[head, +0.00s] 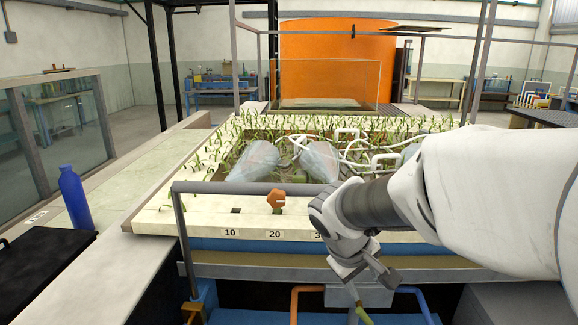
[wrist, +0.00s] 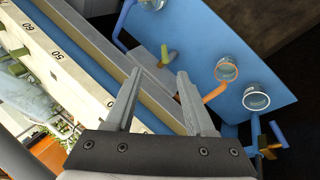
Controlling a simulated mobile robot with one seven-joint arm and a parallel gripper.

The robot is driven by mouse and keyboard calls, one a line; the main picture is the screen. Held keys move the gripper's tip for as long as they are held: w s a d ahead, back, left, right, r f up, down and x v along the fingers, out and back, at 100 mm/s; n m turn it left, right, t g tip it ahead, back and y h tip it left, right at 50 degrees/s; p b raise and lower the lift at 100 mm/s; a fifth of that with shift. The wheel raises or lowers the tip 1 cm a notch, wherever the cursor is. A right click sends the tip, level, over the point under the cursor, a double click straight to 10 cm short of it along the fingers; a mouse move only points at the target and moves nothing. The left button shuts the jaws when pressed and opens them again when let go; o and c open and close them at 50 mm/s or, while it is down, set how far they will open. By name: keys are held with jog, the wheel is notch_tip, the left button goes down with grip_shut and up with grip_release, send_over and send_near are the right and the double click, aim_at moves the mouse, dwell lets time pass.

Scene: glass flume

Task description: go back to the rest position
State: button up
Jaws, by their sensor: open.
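My gripper (wrist: 158,74) is open, with nothing between its two grey fingers in the wrist view. In the head view my arm reaches in from the right, and my gripper (head: 372,277) hangs tilted down at the front edge of the flume bed. The flume's pale front ledge (head: 155,217) carries number labels, with 10 and 20 readable and another partly hidden by my arm. An orange tag (head: 275,198) stands upright at the 20 mark, apart from my gripper.
Grey rails run along the flume's front. A blue panel (wrist: 235,45) with round ports and coloured pipes lies below. A blue bottle (head: 75,197) stands at the left. Plants, pale rounded shapes (head: 254,160) and white tubes fill the bed. An orange tank (head: 335,60) stands behind.

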jog(key=s+a+r+m+t+y+p, duration=0.1)
jog(key=s+r+m+y+p, duration=0.3)
jog(key=s+r, duration=0.9)
jog(key=shift+s+r+m+t+p, duration=0.25)
jog(key=shift+s+m+t+p, duration=0.3)
jog(key=shift+s+p, duration=0.95)
jog(key=shift+s+b, duration=0.2)
jog(key=shift+b, duration=0.1)
dwell(4.2)
